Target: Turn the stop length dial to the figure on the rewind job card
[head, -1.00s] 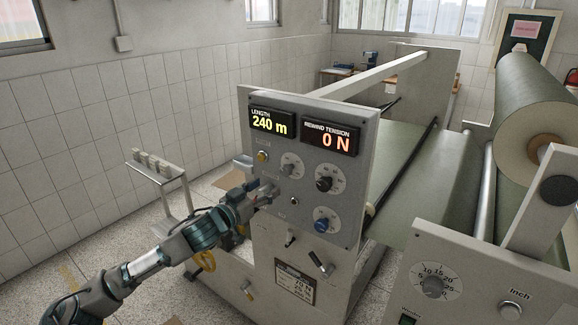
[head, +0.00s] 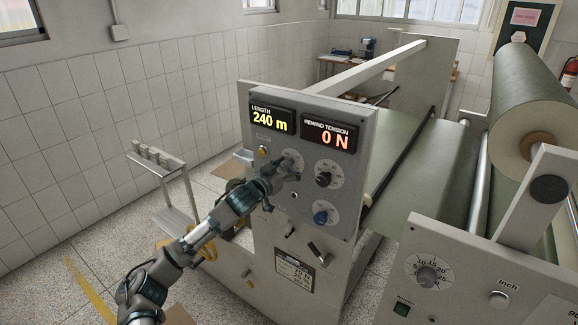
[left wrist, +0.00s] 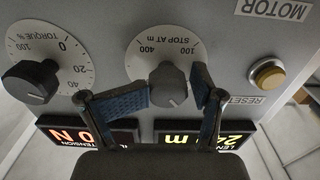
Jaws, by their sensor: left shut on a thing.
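The stop length dial (left wrist: 143,62), marked "STOP AT m" with 100 and 400 legible, is in the left wrist view, which sees the panel upside down. My left gripper (left wrist: 176,92) is shut on its grey knob (left wrist: 169,82), a blue-padded finger on each side. The knob's pointer cannot be read. In the head view, my left gripper (head: 283,174) covers part of the dial (head: 292,156). The job card (head: 294,271) is on the lower front of the machine; its print is too small to read surely. My right gripper is not in view.
The length display (head: 271,119) reads 240 m and the rewind tension display (head: 328,134) 0 N. The torque knob (left wrist: 30,82) and yellow reset button (left wrist: 267,74) flank the dial.

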